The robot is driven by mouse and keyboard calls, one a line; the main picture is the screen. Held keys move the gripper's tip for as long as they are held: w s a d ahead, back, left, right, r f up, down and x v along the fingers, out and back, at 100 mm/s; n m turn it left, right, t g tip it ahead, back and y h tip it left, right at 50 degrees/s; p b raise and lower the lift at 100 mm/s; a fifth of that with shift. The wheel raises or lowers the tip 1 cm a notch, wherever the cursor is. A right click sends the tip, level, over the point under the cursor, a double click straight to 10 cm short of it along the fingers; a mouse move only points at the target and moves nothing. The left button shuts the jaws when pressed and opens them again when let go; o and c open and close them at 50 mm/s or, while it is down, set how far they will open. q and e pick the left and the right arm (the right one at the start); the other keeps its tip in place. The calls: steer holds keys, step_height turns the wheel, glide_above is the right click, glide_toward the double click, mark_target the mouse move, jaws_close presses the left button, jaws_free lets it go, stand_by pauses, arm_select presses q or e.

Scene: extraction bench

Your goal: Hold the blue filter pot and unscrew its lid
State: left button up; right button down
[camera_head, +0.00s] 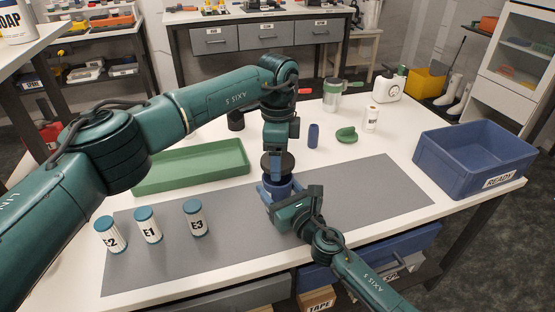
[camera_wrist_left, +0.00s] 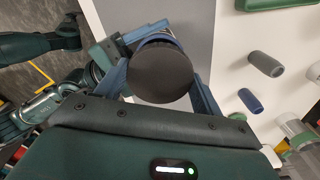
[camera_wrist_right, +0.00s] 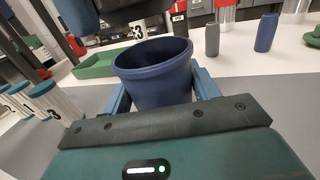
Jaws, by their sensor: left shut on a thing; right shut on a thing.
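The blue filter pot (camera_head: 279,184) stands over the grey mat in the head view. In the right wrist view the pot (camera_wrist_right: 155,82) is upright and its top is open, with the inner wall showing. My right gripper (camera_head: 274,190) is shut around the pot from the near side. The lid is a dark round disc (camera_head: 277,164), held just above the pot and apart from it. My left gripper (camera_head: 279,152) points down and is shut on this lid. In the left wrist view the lid (camera_wrist_left: 160,72) sits between the blue fingers and hides much of the pot.
Jars E2 (camera_head: 111,235), E1 (camera_head: 148,226) and E3 (camera_head: 195,218) stand at left. A green tray (camera_head: 190,184) lies behind them. A small blue cylinder (camera_head: 313,135), a green piece (camera_head: 346,135) and the blue READY crate (camera_head: 475,168) are to the right. The mat's right half is clear.

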arm_select(q)
steer(key=shift+r, duration=1.6)
arm_select(e)
steer(key=shift+c, duration=1.6)
jaws_free()
